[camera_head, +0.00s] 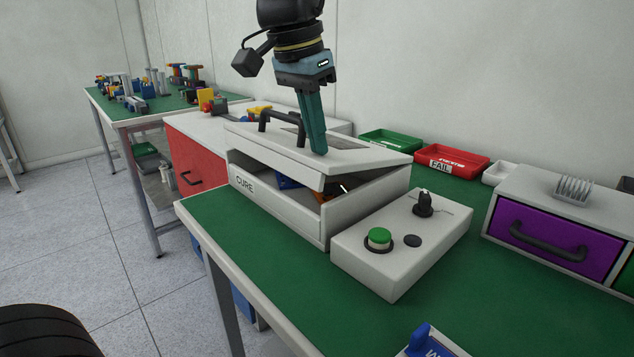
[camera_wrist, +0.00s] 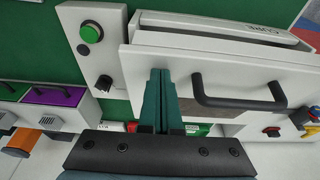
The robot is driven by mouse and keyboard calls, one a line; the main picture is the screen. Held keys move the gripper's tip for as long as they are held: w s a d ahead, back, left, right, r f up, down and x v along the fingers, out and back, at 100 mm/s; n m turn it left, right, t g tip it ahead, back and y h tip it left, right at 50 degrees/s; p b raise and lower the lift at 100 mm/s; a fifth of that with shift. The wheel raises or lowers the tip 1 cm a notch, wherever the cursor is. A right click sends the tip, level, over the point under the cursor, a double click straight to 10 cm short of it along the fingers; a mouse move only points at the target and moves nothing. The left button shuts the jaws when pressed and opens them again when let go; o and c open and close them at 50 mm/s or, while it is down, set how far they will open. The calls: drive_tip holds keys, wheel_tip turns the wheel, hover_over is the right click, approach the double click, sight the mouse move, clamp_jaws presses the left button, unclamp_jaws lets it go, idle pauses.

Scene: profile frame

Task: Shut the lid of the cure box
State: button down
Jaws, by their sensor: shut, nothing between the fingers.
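The cure box (camera_head: 278,212) is a white box marked CURE on the green bench top. Its lid (camera_head: 345,157) is partly open, tilted with a gap above the box's near walls, and some blue and orange contents show inside. A black handle (camera_head: 283,124) stands on the lid. My gripper (camera_head: 318,150) is shut and empty, pointing down with its teal fingertips at the lid's top, right of the handle; I cannot tell whether they touch. In the wrist view the fingers (camera_wrist: 160,75) overlap the lid (camera_wrist: 220,70), beside the handle (camera_wrist: 240,100).
A control box (camera_head: 400,245) with a green button and black knob stands right of the cure box. A purple drawer (camera_head: 540,235) is farther right. Green and red trays (camera_head: 450,160) lie behind. A red drawer unit (camera_head: 200,165) is left.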

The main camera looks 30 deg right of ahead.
sight(313, 156)
drive_tip(key=shift+s+a+f+b, duration=0.1)
drive_tip(key=shift+a+f+b, duration=0.1)
drive_tip(key=shift+f+b, duration=0.5)
drive_tip(key=shift+a+f+b, duration=0.15)
drive_tip(key=shift+f+b, duration=0.15)
drive_tip(key=shift+f, duration=0.65)
drive_tip(key=shift+r, duration=0.1)
wheel_tip(313, 156, up, 8)
drive_tip(key=p, duration=0.7)
drive_tip(key=w+a+f+n+y+p, duration=0.1)
drive_tip(key=w+a+f+n+p, duration=0.1)
drive_tip(key=a, duration=0.7)
drive_tip(key=w+a+f+n+p, duration=0.3)
drive_tip(key=a+n, duration=0.4)
drive_tip(key=a, duration=0.3)
drive_tip(key=w+a+f+n+y+p, duration=0.1)
drive_tip(key=w+a+f+n+p, duration=0.2)
drive_tip(key=a, duration=0.7)
drive_tip(key=shift+w+a+f+n+t+y+p, duration=0.2)
drive_tip(key=shift+w+f+n+t+y+p, duration=0.25)
drive_tip(key=shift+n+p, duration=0.5)
